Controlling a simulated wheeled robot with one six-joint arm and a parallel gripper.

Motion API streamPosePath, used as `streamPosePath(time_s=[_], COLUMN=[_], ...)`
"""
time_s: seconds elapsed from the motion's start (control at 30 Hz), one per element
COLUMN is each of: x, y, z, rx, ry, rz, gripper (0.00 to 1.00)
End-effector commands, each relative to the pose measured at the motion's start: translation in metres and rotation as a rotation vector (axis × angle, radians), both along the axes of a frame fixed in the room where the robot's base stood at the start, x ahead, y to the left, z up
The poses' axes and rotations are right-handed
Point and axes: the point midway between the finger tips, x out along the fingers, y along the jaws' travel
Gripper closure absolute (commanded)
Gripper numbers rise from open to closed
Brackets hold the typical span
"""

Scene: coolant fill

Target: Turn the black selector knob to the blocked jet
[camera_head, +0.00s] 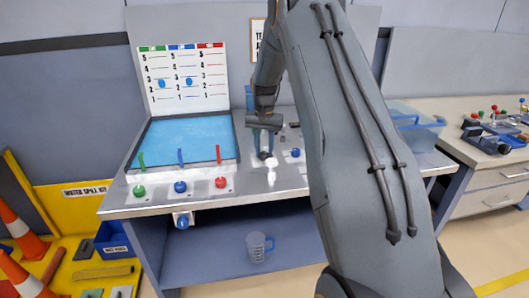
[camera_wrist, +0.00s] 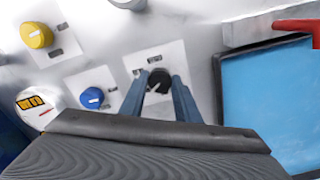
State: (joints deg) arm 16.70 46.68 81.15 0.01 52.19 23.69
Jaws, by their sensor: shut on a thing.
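The black selector knob (camera_wrist: 159,76) sits on a white plate on the metal bench top in the wrist view. My gripper (camera_wrist: 160,86) has one finger on each side of the knob and is shut on it. A small pale mark shows on the knob, but its pointing direction is hard to read. In the head view my gripper (camera_head: 265,154) reaches down to the bench right of the blue tray and hides the knob. Green (camera_head: 141,160), blue (camera_head: 180,158) and red (camera_head: 218,154) upright sticks stand along the tray's front edge; I cannot tell which jet is blocked.
Green (camera_head: 139,191), blue (camera_head: 180,187) and red (camera_head: 221,183) knobs line the bench front. Another blue knob (camera_wrist: 92,97) and a yellow knob (camera_wrist: 37,36) are near my gripper. The blue tray (camera_head: 236,160) has a chart board (camera_head: 185,103) behind it. A jug (camera_head: 257,247) stands below.

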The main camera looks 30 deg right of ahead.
Motion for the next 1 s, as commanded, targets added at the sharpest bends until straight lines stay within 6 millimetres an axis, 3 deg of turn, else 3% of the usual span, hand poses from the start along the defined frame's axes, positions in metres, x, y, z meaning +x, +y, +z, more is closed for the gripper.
streamPosePath(time_s=[0.57, 0.6, 0.7, 1.0], x=[0.0006, 0.0006, 0.0005, 0.0004], y=[-0.001, -0.001, -0.0008, 0.0], z=[0.0013, 0.0013, 0.0012, 0.0013], rx=[-0.002, -0.002, -0.002, -0.001], ry=[-0.002, -0.002, -0.002, -0.001], rz=[-0.036, -0.036, -0.035, -0.034], gripper=[0.93, 0.69, 0.52, 0.52])
